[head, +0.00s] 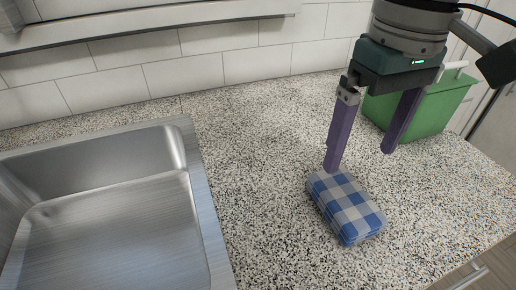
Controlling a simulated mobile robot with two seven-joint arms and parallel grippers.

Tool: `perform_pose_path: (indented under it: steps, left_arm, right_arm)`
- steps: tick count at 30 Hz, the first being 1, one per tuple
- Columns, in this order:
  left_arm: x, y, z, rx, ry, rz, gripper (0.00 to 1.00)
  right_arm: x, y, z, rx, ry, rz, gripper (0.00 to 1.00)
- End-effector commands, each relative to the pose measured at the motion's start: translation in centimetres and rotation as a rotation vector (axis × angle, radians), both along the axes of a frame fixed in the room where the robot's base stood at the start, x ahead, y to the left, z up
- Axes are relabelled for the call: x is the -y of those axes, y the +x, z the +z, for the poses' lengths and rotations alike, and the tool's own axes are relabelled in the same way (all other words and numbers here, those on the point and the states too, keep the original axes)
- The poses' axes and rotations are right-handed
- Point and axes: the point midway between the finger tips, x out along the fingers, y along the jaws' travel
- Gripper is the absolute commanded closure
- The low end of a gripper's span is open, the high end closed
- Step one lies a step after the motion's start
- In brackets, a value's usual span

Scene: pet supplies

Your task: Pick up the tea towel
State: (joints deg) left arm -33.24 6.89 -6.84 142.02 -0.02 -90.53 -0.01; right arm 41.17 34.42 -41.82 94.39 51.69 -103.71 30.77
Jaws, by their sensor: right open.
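A folded tea towel (346,207) with blue, grey and white checks lies flat on the speckled countertop, right of the sink. My right gripper (360,162) points down just above and behind it, with its two purple fingers spread wide and nothing between them. The left finger's tip overlaps the towel's back edge in the picture; I cannot tell whether it touches. The right finger's tip is apart from the towel, up and to its right. My left gripper is out of view.
A steel sink (196,215) takes up the left side. A green container (436,106) stands behind my right gripper at the back right. A white tiled wall (185,69) bounds the back. The speckled countertop (265,165) is clear between sink and towel.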

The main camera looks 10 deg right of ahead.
Motion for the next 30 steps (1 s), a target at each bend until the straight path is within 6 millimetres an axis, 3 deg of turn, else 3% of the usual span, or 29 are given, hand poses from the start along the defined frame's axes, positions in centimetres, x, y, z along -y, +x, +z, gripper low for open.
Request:
perform_pose_path:
  steps: [1, 3, 17, 24, 30]
  left_arm:
    - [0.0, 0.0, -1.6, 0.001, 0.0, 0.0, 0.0]
    - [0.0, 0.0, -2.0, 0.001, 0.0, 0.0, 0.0]
    - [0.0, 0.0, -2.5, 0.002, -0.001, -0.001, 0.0]
    - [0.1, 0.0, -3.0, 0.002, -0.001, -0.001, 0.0]
    - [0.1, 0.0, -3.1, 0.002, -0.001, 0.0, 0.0]
  right_arm:
    - [0.6, 0.4, -1.1, -0.002, -0.009, -0.019, 0.0]
    - [0.9, 0.6, -1.2, -0.008, -0.013, -0.034, 0.0]
    - [1.1, 0.5, -6.1, -0.014, -0.014, -0.042, 0.0]
    - [1.5, 0.0, -9.8, -0.014, -0.015, -0.042, 0.0]
    - [1.5, 0.0, -10.8, -0.011, -0.015, -0.04, 0.0]
